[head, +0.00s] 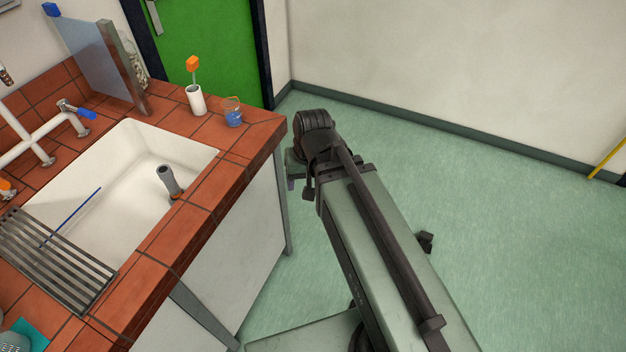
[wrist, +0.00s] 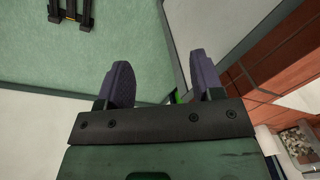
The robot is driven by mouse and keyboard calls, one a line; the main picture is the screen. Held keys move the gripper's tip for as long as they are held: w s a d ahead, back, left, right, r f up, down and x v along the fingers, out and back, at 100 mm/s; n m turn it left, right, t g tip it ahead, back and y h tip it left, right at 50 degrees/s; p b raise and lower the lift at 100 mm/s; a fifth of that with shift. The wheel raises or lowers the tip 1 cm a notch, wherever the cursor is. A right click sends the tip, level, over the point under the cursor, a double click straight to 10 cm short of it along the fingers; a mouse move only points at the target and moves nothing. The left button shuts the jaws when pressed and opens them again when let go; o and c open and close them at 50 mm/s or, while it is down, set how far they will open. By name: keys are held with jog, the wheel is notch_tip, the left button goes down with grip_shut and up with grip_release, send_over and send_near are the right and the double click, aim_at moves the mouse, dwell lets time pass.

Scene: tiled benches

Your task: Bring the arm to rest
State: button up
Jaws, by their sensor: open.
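My gripper shows in the wrist view (wrist: 158,85), with its two dark purple-grey fingers spread apart. It is open, and nothing is between the fingers. Green floor, a pale wall and a little of the green door show around and behind them. In the head view my arm reaches forward over the floor, just right of the tiled bench (head: 225,190). Its far end is by the bench's right corner. The fingers are mostly hidden there behind the wrist, so I cannot see them clearly in that view.
The bench has a white sink (head: 125,165) with a grey upright pipe (head: 169,180) and a slatted rack (head: 50,262). A white cup (head: 196,100) and a small blue bucket (head: 233,112) stand near its back corner. Open floor (head: 500,230) lies to the right, up to the wall.

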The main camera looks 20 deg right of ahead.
jog(key=shift+s+d+r+n+g+h+p, duration=0.2)
jog(key=shift+s+d+n+h+p, duration=0.1)
jog(key=shift+s+d, duration=0.2)
jog(key=shift+s+d+r+n+g+h+p, duration=0.15)
jog(key=shift+s+d+n+h, duration=0.15)
jog(key=shift+s+d, duration=0.2)
dwell(0.5)
